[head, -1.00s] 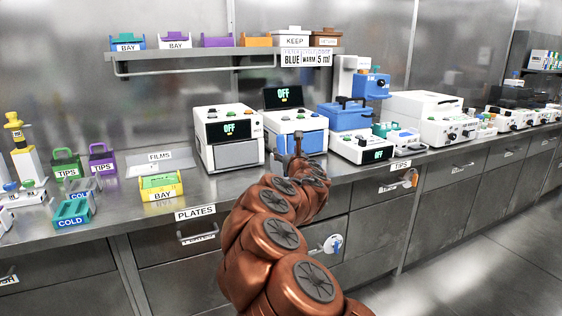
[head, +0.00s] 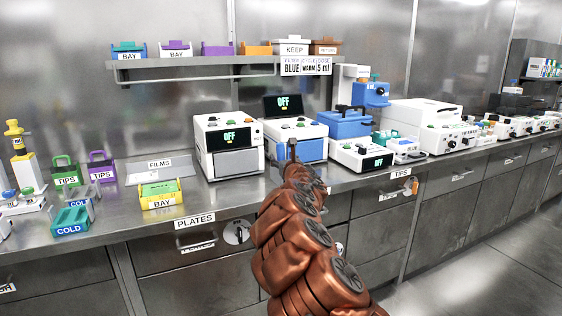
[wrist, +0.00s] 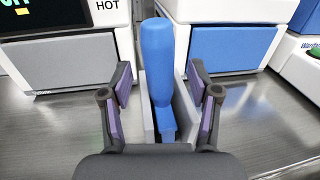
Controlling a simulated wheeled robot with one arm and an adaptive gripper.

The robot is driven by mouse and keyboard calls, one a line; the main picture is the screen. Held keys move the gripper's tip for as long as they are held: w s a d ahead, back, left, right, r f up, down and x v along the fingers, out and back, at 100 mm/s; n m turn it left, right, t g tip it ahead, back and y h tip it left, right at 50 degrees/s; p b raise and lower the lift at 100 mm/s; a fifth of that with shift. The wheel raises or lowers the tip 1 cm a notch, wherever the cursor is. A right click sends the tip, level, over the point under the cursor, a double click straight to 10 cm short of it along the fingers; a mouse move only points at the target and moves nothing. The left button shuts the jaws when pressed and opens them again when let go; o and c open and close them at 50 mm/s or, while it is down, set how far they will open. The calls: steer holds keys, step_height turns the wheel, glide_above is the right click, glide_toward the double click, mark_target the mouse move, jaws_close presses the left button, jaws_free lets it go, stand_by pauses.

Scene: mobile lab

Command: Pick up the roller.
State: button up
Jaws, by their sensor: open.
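The roller (wrist: 158,55) is blue, with a thick rounded handle standing upright and a narrower blue lower part. Its lower part sits between the light grey walls of a holder (wrist: 187,106) on the steel bench. In the wrist view my gripper (wrist: 160,85) is open, with purple-padded fingers to the left and right of the roller. Gaps show between both pads and the roller, and nothing is held. In the head view my gripper (head: 291,150) is in front of the machines, and I cannot make out the roller there.
A white machine with a grey door (head: 229,147) and one with a blue door (head: 297,138) stand close behind the gripper. A blue case (head: 343,122) is to the right. A yellow BAY tray (head: 160,194) stands left, with bare bench between it and the arm.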

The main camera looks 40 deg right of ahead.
steer(key=shift+w+d+r, duration=0.1)
steer(key=shift+w, duration=0.3)
steer(key=shift+w+d, duration=0.4)
steer(key=shift+w, duration=0.15)
steer(key=shift+c, duration=0.2)
jaws_close()
